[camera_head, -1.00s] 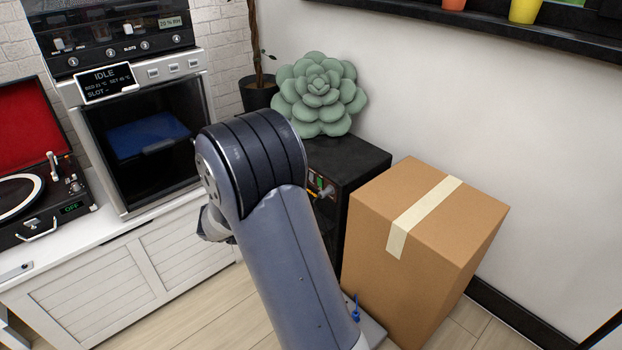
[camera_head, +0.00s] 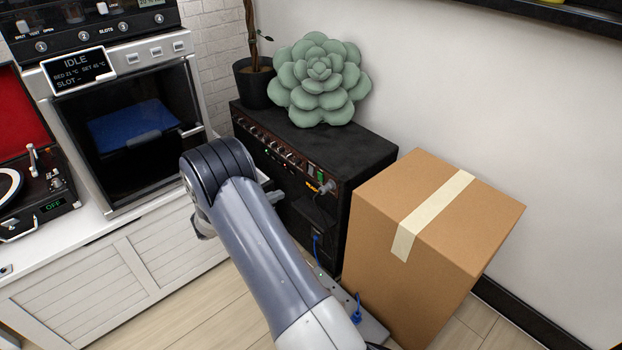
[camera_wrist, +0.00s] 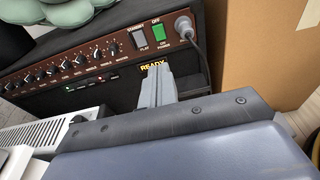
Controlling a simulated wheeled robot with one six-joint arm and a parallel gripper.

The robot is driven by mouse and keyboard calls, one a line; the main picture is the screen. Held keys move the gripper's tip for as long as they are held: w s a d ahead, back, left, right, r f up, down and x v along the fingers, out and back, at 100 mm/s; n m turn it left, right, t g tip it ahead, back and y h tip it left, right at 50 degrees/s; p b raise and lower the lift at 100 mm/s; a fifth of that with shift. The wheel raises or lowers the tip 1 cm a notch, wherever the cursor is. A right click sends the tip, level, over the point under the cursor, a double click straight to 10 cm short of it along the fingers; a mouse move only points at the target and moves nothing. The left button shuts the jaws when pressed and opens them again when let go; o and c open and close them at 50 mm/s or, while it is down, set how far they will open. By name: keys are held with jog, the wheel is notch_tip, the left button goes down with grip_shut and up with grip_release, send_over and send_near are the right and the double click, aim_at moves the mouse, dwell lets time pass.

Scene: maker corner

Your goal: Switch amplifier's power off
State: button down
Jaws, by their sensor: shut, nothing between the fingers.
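The amplifier (camera_head: 372,150) is a black box with a brown control panel along its front top edge. In the wrist view its panel (camera_wrist: 95,50) carries a row of knobs, a dark STANDBY/PLAY rocker (camera_wrist: 139,39) and a green OFF/ON rocker (camera_wrist: 158,34). The green rocker also shows in the head view (camera_head: 320,176). An amber READY display (camera_wrist: 150,66) is lit below the rockers, partly hidden by my fingers. My gripper (camera_wrist: 158,74) is shut and empty, its tips below the green rocker in the picture; I cannot tell whether they touch the amplifier.
A grey plug (camera_wrist: 184,24) with a cable sits right of the rockers. A taped cardboard box (camera_head: 425,240) stands close on the amplifier's right. A succulent-shaped cushion (camera_head: 320,85) and a plant pot (camera_head: 255,85) rest on top. A white cabinet (camera_head: 130,260) stands left.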

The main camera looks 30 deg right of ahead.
aim_at(319, 176)
jog(key=b+x, duration=0.1)
jog(key=x, duration=0.3)
jog(key=b+x, duration=0.1)
jog(key=x, duration=0.3)
jog(key=b+x, duration=0.2)
jog(key=x, duration=0.3)
jog(key=shift+d+r, duration=0.1)
jog(key=shift+r, duration=0.3)
jog(key=shift+d+r, duration=0.15)
jog(key=shift+d, duration=0.3)
